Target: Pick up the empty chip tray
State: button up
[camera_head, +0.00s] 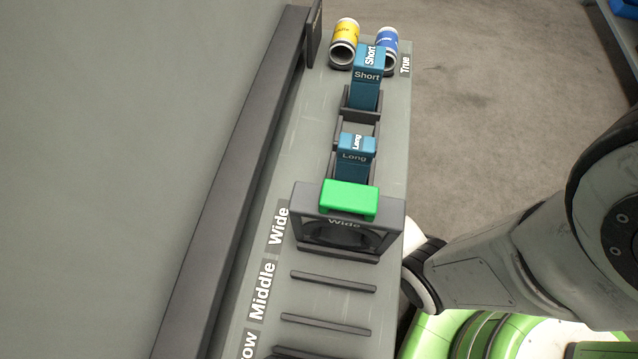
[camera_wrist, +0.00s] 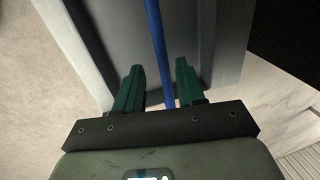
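My gripper (camera_wrist: 160,64) shows in the wrist view with its two green fingers apart. A thin blue bar (camera_wrist: 157,35) runs between the fingers, and I cannot tell whether either finger touches it. Beyond the fingers is a dark grey panel (camera_wrist: 205,45) with a lighter raised edge at left. It may be the chip tray, but too little of it shows to be sure. In the head view my gripper is out of sight, and no thing there is clearly a chip tray.
In the head view a long grey bench (camera_head: 385,120) holds a dark block marked Wide (camera_head: 390,222) with a green piece (camera_head: 349,199) on top. Blue blocks marked Long (camera_head: 355,165) and Short (camera_head: 366,95) stand behind it. Yellow (camera_head: 345,33) and blue (camera_head: 388,42) cylinders lie at the far end.

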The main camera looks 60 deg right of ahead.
jog(key=f, duration=0.1)
jog(key=f+b, duration=0.1)
jog(key=w+f, duration=0.1)
jog(key=f, duration=0.1)
jog(key=shift+a, duration=0.25)
jog(key=shift+c, duration=0.2)
grip_shut()
dwell(1.0)
